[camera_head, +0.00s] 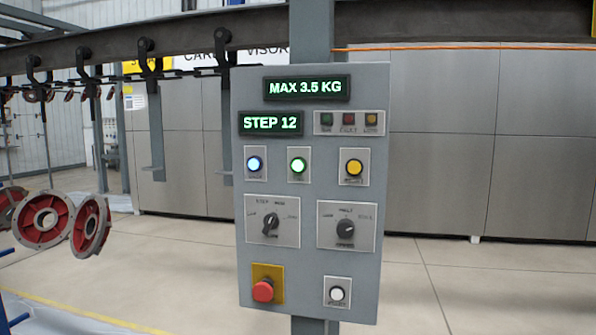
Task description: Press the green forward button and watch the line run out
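A grey control panel (313,240) on a post fills the middle of the head view. Displays above read "MAX 3.5 KG" (307,88) and "STEP 12" (270,123). Two black rotary knobs (270,224) (346,229) sit below. A red mushroom button (263,291) on a yellow plate and a white button (337,294) are at the bottom. Neither of my grippers is in view.
An overhead rail (180,38) with black hooks (146,62) runs behind the panel. Red and grey round castings (43,219) are at the left. Large grey metal cabinets (440,150) stand behind. The pale floor (470,285) right of the panel is clear.

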